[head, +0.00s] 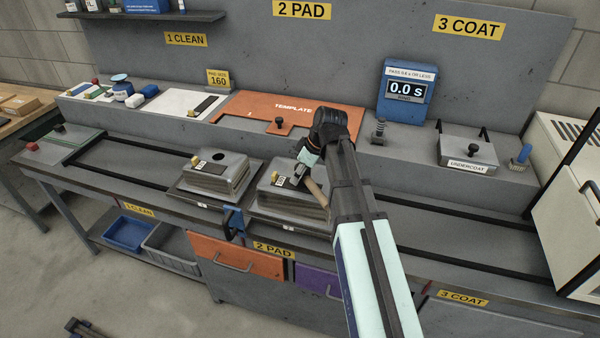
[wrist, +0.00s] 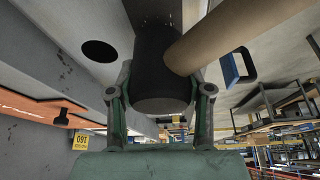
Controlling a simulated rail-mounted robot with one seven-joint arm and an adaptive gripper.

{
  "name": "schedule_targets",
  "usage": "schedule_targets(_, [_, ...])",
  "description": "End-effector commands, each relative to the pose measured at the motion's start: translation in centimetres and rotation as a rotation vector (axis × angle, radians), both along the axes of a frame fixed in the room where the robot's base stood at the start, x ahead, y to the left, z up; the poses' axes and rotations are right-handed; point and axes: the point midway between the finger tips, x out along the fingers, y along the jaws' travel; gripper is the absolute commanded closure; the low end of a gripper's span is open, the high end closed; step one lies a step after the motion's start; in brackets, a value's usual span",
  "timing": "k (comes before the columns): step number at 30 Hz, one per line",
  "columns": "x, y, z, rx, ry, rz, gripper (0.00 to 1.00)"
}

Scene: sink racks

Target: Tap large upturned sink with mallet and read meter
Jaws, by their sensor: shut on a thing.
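Two grey upturned sinks sit on the bench rails in the head view: a left one (head: 208,177) and a right one (head: 276,203). I cannot tell surely which is larger. My gripper (head: 304,170) is over the right sink, partly hiding it. It is shut on the mallet, whose tan handle (head: 316,190) slants down beside that sink. In the wrist view the black mallet head (wrist: 160,70) sits between my fingers, with the handle (wrist: 240,35) running to the upper right. Contact with the sink cannot be told. The blue meter (head: 407,72) reads 0.0 s.
An orange template board (head: 245,105) lies on the back ledge. A spring-like post (head: 378,131) stands in front of the meter. An undercoat tray (head: 468,152) and a blue brush (head: 520,158) are at right. A blue clamp (head: 234,222) is at the bench front. The left rails are clear.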

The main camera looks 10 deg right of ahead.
Motion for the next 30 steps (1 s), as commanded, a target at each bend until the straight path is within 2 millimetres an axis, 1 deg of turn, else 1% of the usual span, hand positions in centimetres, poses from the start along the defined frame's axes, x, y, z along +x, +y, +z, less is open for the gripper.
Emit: schedule_targets(30, [0.01,0.01,-0.82,0.0,0.0,0.0,0.78])
